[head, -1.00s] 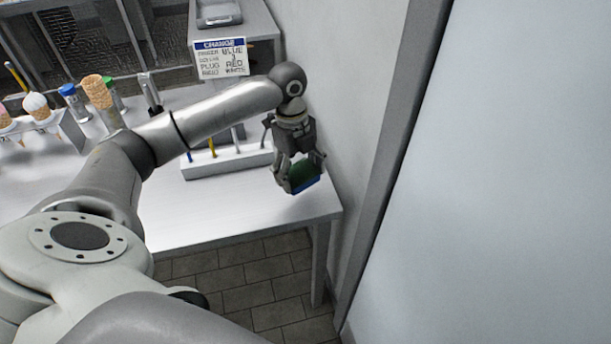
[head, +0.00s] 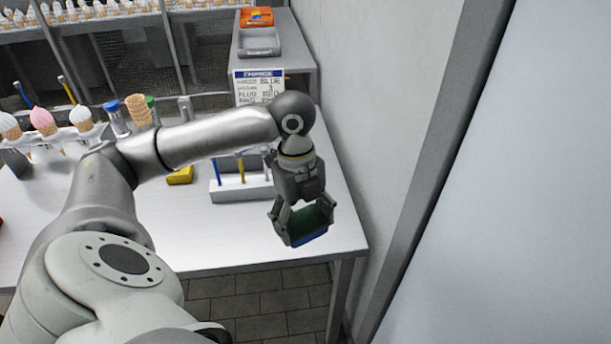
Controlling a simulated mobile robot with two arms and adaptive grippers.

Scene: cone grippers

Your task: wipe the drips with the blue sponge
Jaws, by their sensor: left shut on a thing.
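The blue sponge (head: 309,238) has a green upper face and a blue lower edge. My left gripper (head: 303,224) is shut on it, with a finger at each side, near the right front corner of the white table (head: 200,235). I cannot tell whether the sponge touches the table top or hangs above it. No drips can be made out on the part of the table in view. My right gripper is not in view.
A white rack (head: 240,191) with upright coloured sticks stands behind the gripper. A yellow block (head: 180,176) lies left of it. Cones in a holder (head: 43,122) stand at the left. A sign (head: 259,87) and grey tray (head: 259,42) are behind. A wall closes the right.

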